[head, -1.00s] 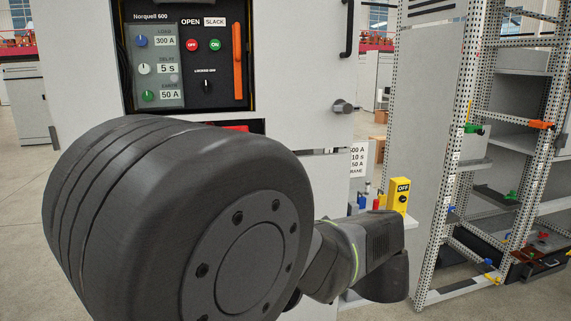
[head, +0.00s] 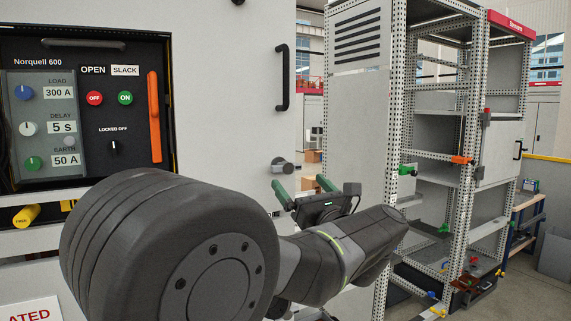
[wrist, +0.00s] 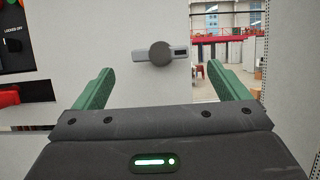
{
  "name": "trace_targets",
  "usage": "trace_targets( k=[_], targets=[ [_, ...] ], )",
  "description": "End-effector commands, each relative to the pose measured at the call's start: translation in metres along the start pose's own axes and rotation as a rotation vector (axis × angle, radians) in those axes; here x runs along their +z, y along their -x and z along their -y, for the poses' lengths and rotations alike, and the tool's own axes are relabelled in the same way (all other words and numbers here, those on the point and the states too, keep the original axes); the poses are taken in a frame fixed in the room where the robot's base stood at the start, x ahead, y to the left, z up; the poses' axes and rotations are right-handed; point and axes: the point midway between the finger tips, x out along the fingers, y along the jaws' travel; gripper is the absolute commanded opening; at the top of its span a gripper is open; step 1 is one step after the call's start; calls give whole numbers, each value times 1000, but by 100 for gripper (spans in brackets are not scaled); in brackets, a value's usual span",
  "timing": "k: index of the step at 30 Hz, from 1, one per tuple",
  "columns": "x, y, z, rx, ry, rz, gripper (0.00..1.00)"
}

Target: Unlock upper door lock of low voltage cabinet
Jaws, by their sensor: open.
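The cabinet door (head: 225,110) is a light grey panel in the head view, with a round grey lock knob (head: 283,166) on its right edge. In the wrist view the knob (wrist: 160,54) is a dark disc on a short grey bar, centred between my green fingers. My gripper (head: 304,188) is open and empty, just below and to the right of the knob in the head view. In the wrist view my gripper (wrist: 160,72) shows a wide gap between its fingers. I see no contact with the knob; the depth gap is hard to judge.
A black handle (head: 281,77) stands on the door above the knob. The control panel (head: 85,110) is at left, with a yellow cylinder (head: 26,215) below it. A perforated metal rack (head: 398,130) with coloured clips stands close at right.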

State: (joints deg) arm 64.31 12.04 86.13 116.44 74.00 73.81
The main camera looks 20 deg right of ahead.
Motion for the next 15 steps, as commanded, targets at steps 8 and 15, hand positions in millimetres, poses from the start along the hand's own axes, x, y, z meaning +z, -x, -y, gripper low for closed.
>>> trace_targets(
  k=[8, 15],
  targets=[
    [1, -56, -1, 2, -2, -1, 95],
    [0, -78, 0, 1, 0, -2, 95]
  ],
)
